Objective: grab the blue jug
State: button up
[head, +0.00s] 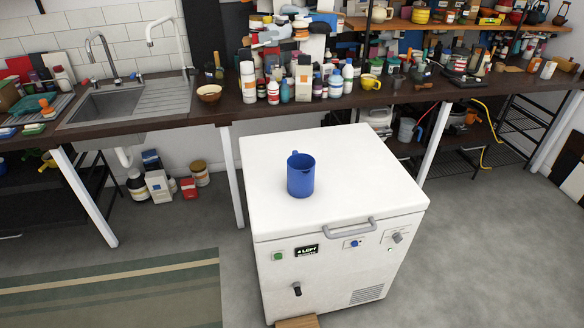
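The blue jug (301,177) stands upright on the white top of a chest freezer (360,168), a little left of the middle of the lid. Its opening faces up and its handle or spout shows at the upper left of its rim. Nothing touches it. My gripper is not in view.
The freezer has a grey handle (350,228) on its front edge; the rest of its lid is clear. Behind it runs a dark counter (225,105) crowded with bottles and jars, with a sink (110,102) at left. Grey floor is open at right; a striped rug (110,300) lies at left.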

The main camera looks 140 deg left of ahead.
aim_at(301, 167)
jog(key=z, duration=4.55)
jog(key=k, duration=0.45)
jog(key=z, duration=1.7)
